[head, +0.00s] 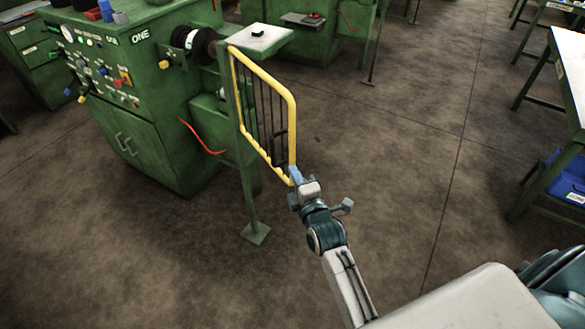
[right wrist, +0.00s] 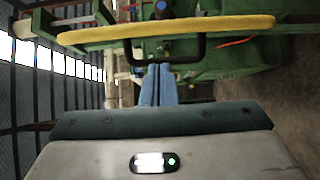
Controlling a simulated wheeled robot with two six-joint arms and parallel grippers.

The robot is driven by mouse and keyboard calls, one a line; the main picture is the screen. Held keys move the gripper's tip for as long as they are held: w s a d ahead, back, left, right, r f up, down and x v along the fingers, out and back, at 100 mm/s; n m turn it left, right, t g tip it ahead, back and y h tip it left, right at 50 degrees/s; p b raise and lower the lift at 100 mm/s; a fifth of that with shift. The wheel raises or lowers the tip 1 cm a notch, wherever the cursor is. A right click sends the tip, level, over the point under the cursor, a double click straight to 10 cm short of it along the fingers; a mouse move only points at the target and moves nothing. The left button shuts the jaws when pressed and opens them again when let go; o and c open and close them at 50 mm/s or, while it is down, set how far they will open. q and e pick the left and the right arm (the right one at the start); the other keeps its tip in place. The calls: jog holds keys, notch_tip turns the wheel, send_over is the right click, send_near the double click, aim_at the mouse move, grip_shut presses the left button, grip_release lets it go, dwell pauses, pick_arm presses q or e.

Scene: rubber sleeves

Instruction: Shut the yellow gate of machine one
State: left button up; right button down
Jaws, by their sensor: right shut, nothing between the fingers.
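The yellow gate (head: 268,82) is a yellow tube frame with dark vertical bars. It hangs from a green post beside the green machine marked ONE (head: 125,90) and stands swung out from it, toward me. My right gripper (head: 295,174) is at the gate's lower free corner, with its fingers shut and empty. In the right wrist view the blue fingertips (right wrist: 160,70) are close to a dark loop handle (right wrist: 150,50) under the yellow tube (right wrist: 170,32). I cannot tell whether they touch it. My left gripper is not in view.
The green post (head: 243,150) stands on a floor plate, and a small shelf (head: 258,38) tops it. A green table (head: 560,90) with a blue bin (head: 568,178) is at the right. The floor between (head: 400,150) is clear.

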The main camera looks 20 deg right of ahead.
aim_at(285, 154)
jog(key=w+p, duration=0.1)
jog(key=w, duration=0.7)
jog(key=shift+w+d+f+p, duration=0.1)
jog(key=shift+w+d+p, duration=0.05)
jog(key=shift+w+p, duration=0.15)
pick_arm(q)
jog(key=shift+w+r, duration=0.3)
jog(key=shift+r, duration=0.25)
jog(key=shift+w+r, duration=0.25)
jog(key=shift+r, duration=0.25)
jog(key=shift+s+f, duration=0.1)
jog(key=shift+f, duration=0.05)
